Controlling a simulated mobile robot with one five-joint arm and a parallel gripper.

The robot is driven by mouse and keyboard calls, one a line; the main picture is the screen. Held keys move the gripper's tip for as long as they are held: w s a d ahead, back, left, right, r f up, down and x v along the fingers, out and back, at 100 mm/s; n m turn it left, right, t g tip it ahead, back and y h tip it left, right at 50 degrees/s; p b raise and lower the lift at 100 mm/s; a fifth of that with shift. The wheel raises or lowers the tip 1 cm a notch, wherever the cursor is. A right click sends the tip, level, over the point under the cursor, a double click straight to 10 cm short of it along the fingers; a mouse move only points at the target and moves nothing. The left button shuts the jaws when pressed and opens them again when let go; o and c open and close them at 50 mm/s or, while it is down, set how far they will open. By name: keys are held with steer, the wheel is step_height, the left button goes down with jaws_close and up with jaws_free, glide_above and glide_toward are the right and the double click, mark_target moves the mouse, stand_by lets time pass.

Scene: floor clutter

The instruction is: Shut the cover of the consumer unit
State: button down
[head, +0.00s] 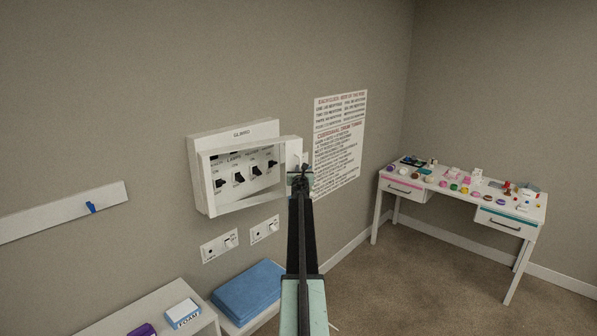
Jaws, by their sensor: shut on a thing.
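The consumer unit (233,130) is a white box on the wall, left of centre in the head view. Its cover (250,147) is a white frame with a see-through middle. The cover stands ajar, its right side out from the box. Several black switches with labels show through it. My gripper (300,180) is at the cover's right edge, shut on the cover there. The gripper and arm hide the exact place of contact.
Two white wall plates (220,245) are below the unit. A printed poster (340,140) hangs to its right. A desk (463,200) with small items stands right; carpet between is clear.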

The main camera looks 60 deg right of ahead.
steer(key=shift+s+d, duration=0.35)
steer(key=shift+d, duration=0.05)
steer(key=c, duration=1.7)
jaws_free()
steer(key=shift+w+a, duration=0.3)
steer(key=shift+w, duration=0.1)
steer(key=v, duration=0.7)
steer(key=shift+s+a, duration=0.25)
